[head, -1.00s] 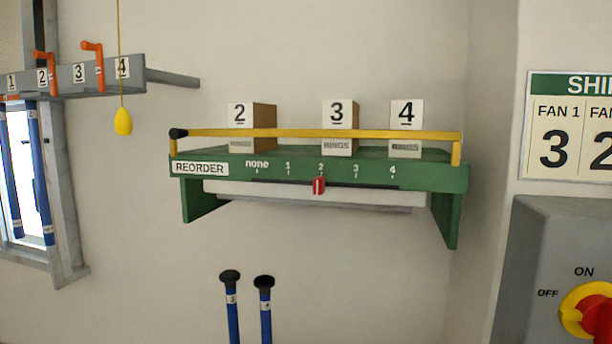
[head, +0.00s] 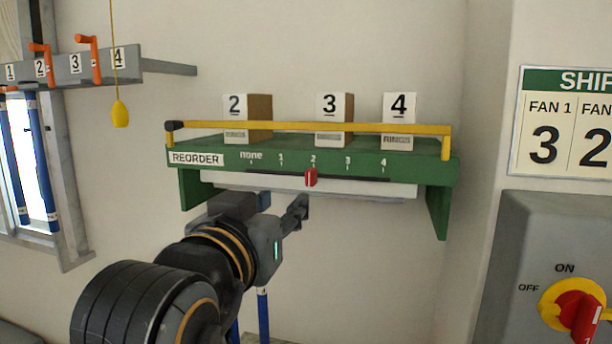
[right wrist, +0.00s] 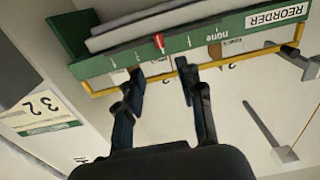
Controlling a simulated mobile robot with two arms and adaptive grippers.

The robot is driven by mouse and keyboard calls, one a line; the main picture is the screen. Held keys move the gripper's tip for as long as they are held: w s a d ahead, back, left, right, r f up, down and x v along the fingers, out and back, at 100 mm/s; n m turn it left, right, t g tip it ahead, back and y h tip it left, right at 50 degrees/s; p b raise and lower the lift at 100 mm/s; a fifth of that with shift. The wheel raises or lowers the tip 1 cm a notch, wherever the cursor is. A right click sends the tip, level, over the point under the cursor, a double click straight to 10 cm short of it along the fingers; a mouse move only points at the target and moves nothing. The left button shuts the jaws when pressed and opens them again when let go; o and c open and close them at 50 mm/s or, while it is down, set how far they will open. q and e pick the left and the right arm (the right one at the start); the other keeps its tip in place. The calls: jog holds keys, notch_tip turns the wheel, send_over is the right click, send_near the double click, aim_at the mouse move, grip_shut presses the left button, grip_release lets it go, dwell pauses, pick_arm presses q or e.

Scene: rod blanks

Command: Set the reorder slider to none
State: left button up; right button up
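The red reorder slider (head: 311,177) sits in the slot on the front of the green shelf (head: 440,172), just under the mark 2. The "none" mark (head: 251,155) is at the left end of the scale. My right gripper (head: 300,208) is below the shelf front, just under and left of the slider, and apart from it. In the right wrist view, which is turned over, its two fingers (right wrist: 160,76) are spread with nothing between them. The slider (right wrist: 159,41) shows beyond the gap. My left gripper is not in view.
A yellow bar (head: 300,138) runs along the shelf front before boxes marked 2, 3 and 4 (head: 400,108). Blue rods (head: 263,315) stand below, partly hidden by my arm. A grey switch box (head: 520,240) is at right. A yellow pull (head: 120,113) hangs at left.

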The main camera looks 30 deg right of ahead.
aim_at(309, 178)
jog(key=p+x, duration=0.5)
jog(key=x, duration=0.7)
jog(key=shift+d+r+p, duration=0.2)
jog(key=shift+d+p, duration=0.1)
jog(key=shift+p, duration=0.05)
jog(key=shift+w+d+f, duration=0.15)
jog(key=shift+w+d, duration=0.3)
jog(key=shift+w, duration=0.05)
grip_shut()
